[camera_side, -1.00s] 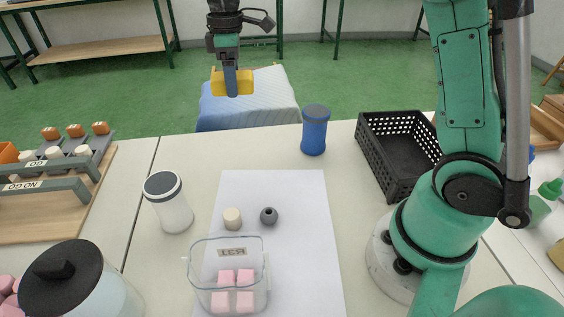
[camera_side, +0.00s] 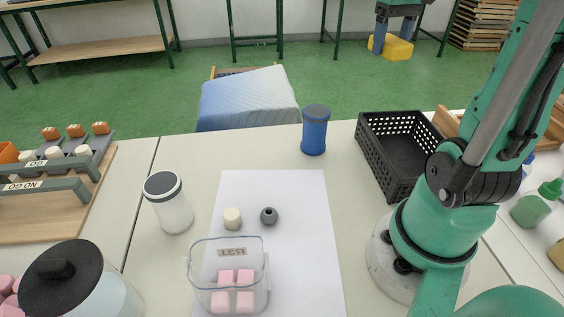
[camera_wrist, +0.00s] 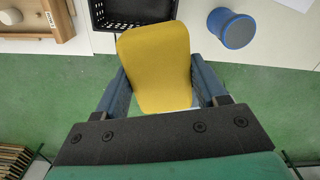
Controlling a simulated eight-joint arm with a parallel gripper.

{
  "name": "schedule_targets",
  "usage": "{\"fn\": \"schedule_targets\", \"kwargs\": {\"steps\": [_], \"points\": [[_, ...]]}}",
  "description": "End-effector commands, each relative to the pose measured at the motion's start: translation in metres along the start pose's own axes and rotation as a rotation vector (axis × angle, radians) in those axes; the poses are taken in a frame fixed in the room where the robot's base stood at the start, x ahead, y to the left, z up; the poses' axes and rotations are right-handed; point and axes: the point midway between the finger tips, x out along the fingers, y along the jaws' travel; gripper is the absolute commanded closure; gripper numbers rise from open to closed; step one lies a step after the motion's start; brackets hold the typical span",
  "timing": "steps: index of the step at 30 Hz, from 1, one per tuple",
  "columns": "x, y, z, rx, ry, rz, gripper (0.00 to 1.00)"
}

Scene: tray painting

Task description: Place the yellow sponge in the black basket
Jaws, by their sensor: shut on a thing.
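The yellow sponge (camera_side: 391,47) is at the top of the side view, held between the blue-grey fingers of my gripper (camera_side: 395,38). In the wrist view the sponge (camera_wrist: 157,66) fills the space between the two fingers (camera_wrist: 160,88), which touch its sides. The black basket (camera_side: 400,158) stands on the table, right of centre, with perforated walls, and its inside looks empty. In the wrist view part of the basket (camera_wrist: 103,14) shows beyond the sponge, which hides some of its near edge. The sponge is in the air, apart from the basket.
A blue jar (camera_side: 314,132) stands left of the basket. A white jar (camera_side: 168,204), a clear container (camera_side: 228,276) with pink cubes and a black-lidded jar (camera_side: 72,283) stand further left. A wooden crate (camera_side: 541,138) is behind my arm. A striped chair (camera_side: 247,98) stands beyond the table.

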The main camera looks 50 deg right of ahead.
Motion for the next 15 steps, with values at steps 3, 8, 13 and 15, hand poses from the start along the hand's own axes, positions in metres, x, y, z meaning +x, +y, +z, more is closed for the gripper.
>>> {"fn": "schedule_targets", "kwargs": {"steps": [3, 8, 13, 15], "points": [[0.001, 0.025, 0.024, 0.159, 0.000, 0.000, 0.84], [0.006, 0.037, 0.038, 0.251, 0.000, 0.000, 0.84], [0.035, 0.038, 0.040, 0.262, 0.000, 0.000, 0.84], [0.052, 0.038, 0.039, 0.261, 0.000, 0.000, 0.84]]}}
